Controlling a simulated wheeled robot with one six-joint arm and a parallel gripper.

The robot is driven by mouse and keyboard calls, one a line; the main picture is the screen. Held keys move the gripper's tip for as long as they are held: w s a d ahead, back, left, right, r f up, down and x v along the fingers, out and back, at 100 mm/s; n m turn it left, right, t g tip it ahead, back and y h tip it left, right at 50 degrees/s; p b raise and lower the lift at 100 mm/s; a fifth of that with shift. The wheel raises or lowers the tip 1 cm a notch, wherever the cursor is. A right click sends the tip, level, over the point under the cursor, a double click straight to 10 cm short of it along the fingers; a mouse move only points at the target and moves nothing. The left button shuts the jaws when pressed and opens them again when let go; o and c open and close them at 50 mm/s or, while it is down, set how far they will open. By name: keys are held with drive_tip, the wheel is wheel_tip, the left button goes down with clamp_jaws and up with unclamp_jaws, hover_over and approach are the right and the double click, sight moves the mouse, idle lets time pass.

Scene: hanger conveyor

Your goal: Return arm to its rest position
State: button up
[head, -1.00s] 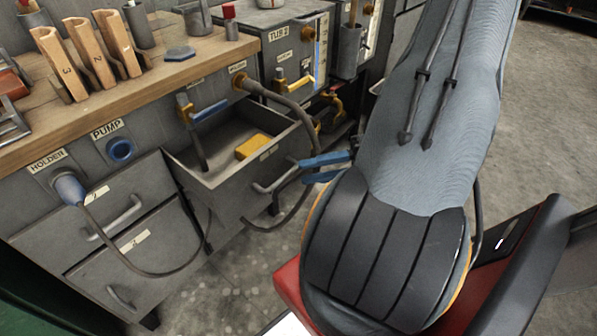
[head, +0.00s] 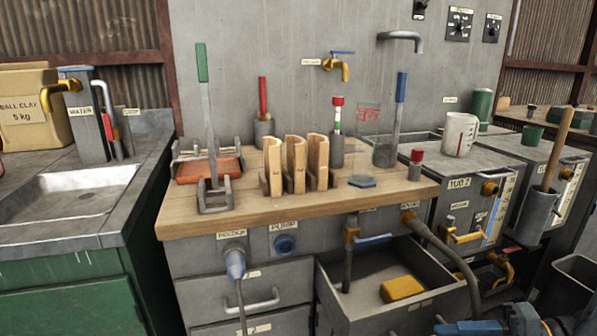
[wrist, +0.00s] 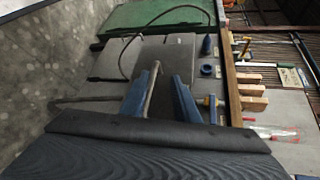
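My gripper (wrist: 167,72) shows in the wrist view as two blue fingers with a gap between their tips and nothing held. They point toward the grey drawer cabinet (wrist: 170,55), apart from it as far as I can tell. In the head view only a blue part of my arm end (head: 475,327) shows at the bottom right edge, and the fingertips cannot be made out clearly there. Most of the arm is out of the head view.
The wooden bench (head: 340,203) carries wooden holders (head: 296,165) and upright tools. An open drawer (head: 360,285) with a yellow block (head: 402,288) juts out below. A hose (head: 445,248) hangs near it. A sink (head: 75,195) stands left; the tub unit (head: 470,200) stands right.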

drive_tip(key=s+a+r+n+g+h, duration=0.1)
drive_tip(key=a+r+n+g+h, duration=0.35)
drive_tip(key=a, duration=0.75)
drive_tip(key=s+a+r+n+g+h, duration=0.15)
drive_tip(key=a+r+n+h, duration=0.35)
drive_tip(key=a+r+h, duration=0.55)
drive_tip(key=d+r+m+y+p, duration=0.1)
drive_tip(key=d+r+m+p, duration=0.2)
drive_tip(key=d+r+p, duration=0.5)
drive_tip(key=p, duration=0.9)
drive_tip(key=shift+t, duration=0.4)
drive_tip(key=shift+s, duration=0.1)
